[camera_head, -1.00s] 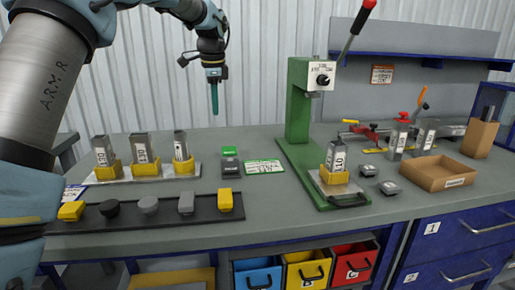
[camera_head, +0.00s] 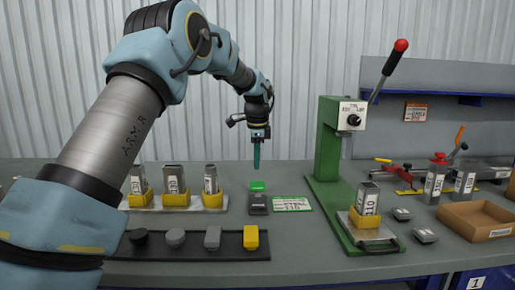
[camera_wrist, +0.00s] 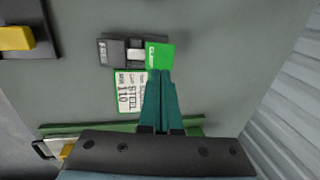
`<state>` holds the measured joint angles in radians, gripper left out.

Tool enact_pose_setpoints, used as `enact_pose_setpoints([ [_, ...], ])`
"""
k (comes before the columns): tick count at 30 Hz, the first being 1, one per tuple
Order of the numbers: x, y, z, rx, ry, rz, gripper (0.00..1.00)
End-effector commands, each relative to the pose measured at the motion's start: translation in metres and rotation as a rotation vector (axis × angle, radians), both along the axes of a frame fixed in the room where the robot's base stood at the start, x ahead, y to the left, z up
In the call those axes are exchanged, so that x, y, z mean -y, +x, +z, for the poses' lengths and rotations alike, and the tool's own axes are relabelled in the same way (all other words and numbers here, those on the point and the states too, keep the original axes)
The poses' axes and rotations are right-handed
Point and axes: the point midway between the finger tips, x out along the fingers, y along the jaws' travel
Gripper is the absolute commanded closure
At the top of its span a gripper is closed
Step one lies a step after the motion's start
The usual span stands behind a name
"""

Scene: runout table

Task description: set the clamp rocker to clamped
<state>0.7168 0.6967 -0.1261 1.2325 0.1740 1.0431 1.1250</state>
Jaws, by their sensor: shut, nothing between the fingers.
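The clamp rocker (camera_head: 258,204) sits on the bench, with a dark half toward the front and a green half toward the back. In the wrist view the rocker (camera_wrist: 113,52) shows a dark labelled end, a pale middle piece and a bright green end with small white lettering. Which half is pressed down I cannot tell. My gripper (camera_head: 257,168) points straight down above and just behind the green half. In the wrist view its teal fingers (camera_wrist: 160,74) are together and empty, their tips overlapping the lower edge of the green end in the picture.
A green-edged card (camera_head: 292,204) lies right of the rocker. The green press (camera_head: 328,150) with its red-knobbed lever stands further right. Yellow-based holders (camera_head: 212,200) stand left. A dark strip (camera_head: 190,252) of several buttons lies in front. A cardboard tray (camera_head: 478,222) is at far right.

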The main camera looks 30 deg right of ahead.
Motion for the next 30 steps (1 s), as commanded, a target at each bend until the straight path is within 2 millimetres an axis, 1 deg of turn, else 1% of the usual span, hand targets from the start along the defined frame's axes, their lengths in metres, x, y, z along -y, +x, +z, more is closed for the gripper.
enact_pose_setpoints([
  [3,0.002,0.003,-0.023,-0.003,0.003,-0.001,1.00],
  [6,0.003,0.006,-0.039,-0.002,0.002,-0.001,1.00],
  [12,0.005,0.010,-0.061,-0.001,0.001,-0.001,1.00],
  [18,0.005,0.011,-0.067,0.000,0.000,-0.001,1.00],
  [30,0.006,0.012,-0.064,-0.026,0.012,0.000,1.00],
])
